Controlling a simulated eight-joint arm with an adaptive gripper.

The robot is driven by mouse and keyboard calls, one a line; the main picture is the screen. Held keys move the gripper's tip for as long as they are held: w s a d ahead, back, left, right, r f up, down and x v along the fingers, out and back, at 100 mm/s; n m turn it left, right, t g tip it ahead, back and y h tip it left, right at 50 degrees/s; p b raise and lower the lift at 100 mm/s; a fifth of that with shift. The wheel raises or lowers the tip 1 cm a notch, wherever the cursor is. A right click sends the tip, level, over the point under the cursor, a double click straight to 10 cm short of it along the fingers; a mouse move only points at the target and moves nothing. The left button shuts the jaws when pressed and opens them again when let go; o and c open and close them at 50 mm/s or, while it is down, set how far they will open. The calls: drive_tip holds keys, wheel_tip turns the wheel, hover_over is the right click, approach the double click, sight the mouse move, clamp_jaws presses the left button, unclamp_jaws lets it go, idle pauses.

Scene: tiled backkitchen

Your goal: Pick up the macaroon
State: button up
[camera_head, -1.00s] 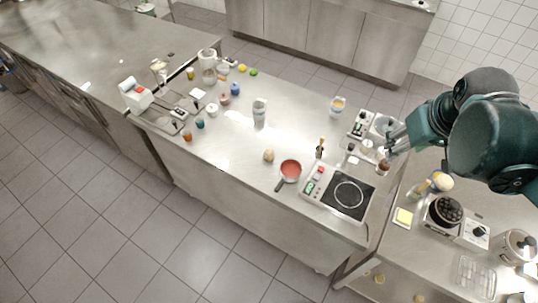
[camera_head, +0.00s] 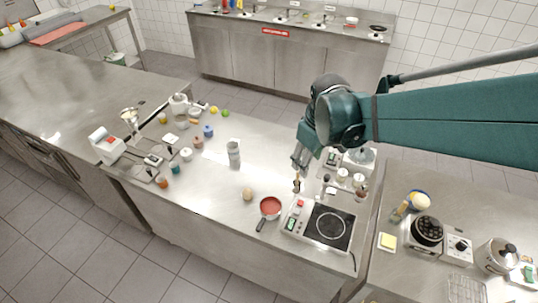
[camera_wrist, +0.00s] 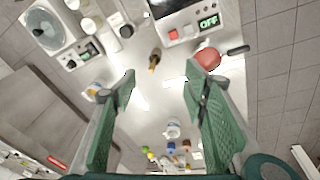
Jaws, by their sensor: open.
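I cannot make out a macaroon for certain in either view. A small round tan item (camera_head: 247,193) lies on the steel counter left of the red pan, but I cannot tell what it is. My gripper (camera_head: 299,167) is above the counter, close to a small brown bottle-like item (camera_head: 297,185) in the head view. In the wrist view my gripper (camera_wrist: 160,84) is open, its green fingers wide apart with nothing between them. The brown item (camera_wrist: 154,60) shows beyond the fingertips. The tan item is not visible there and may be behind a finger.
The red pan (camera_head: 270,207) and a cooktop (camera_head: 329,225) stand at the counter's front right. A tall patterned cup (camera_head: 234,153) stands mid-counter. Scales (camera_head: 357,160) and small jars crowd the right. Several small coloured items sit at the left. Bare steel lies around the tall cup.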

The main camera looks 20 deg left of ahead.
drive_tip(key=s+a+f+n+g, duration=0.1)
drive_tip(key=a+f+n, duration=0.2)
drive_tip(key=a+f, duration=0.65)
drive_tip(key=n+h, duration=0.1)
drive_tip(key=n, duration=0.2)
hover_over(248, 190)
drive_tip(key=shift+g, duration=0.4)
drive_tip(key=f, duration=0.6)
drive_tip(key=shift+s+d+f, duration=0.1)
drive_tip(key=shift+s+d, duration=0.1)
drive_tip(key=shift+f, duration=1.25)
drive_tip(key=shift+f, duration=0.1)
drive_tip(key=shift+w+a+f+p, duration=0.1)
drive_tip(key=shift+f+p, duration=0.15)
drive_tip(key=shift+f, duration=1.05)
drive_tip(key=shift+a+f+p, duration=0.1)
drive_tip(key=shift+f+p, duration=0.1)
drive_tip(key=shift+f, duration=1.05)
drive_tip(key=shift+c, duration=0.5)
drive_tip(key=c, duration=0.7)
